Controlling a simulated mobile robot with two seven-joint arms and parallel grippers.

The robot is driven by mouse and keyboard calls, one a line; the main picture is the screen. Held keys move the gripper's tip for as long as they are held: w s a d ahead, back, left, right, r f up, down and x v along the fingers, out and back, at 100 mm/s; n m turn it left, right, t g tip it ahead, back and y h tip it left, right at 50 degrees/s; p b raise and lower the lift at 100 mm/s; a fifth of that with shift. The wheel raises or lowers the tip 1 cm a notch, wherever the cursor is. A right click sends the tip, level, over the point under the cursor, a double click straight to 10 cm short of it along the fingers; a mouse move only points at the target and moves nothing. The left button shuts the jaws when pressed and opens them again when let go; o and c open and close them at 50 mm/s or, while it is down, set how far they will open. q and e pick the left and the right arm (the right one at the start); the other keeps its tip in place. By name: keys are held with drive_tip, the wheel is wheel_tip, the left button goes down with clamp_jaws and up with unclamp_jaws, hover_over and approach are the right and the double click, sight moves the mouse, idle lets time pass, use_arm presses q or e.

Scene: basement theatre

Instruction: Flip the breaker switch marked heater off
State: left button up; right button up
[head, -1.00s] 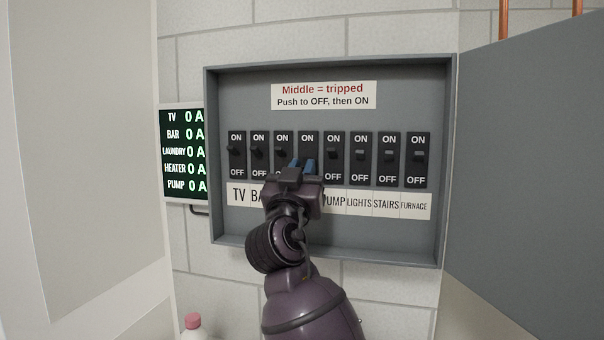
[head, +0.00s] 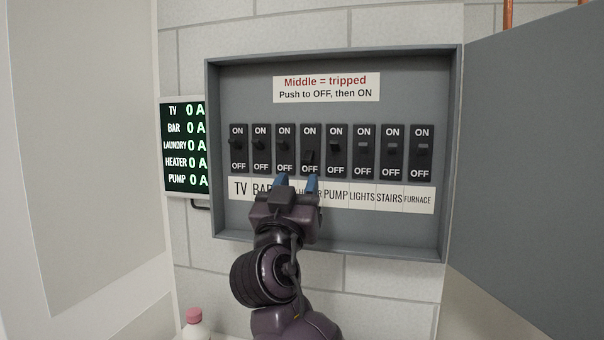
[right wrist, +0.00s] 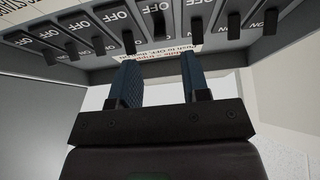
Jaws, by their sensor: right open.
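The heater breaker switch (head: 310,155) is the fourth from the left in the grey breaker panel. Its black lever sits low, at the OFF end, lower than the levers beside it. It also shows in the right wrist view (right wrist: 160,22), where the picture is upside down. The heater label (head: 310,193) is partly hidden by my gripper. My right gripper (head: 297,182) is open and empty, its blue fingertips just below the laundry and heater switches. In the right wrist view the open fingers (right wrist: 160,77) appear apart from the levers. My left gripper is not in view.
The laundry switch (head: 285,148) and pump switch (head: 335,148) flank the heater switch. The panel door (head: 530,170) stands open at the right. A display (head: 184,148) at the left reads 0 A on every line. A pink-capped bottle (head: 194,325) stands at lower left.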

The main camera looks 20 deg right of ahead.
drive_tip(key=v, duration=0.5)
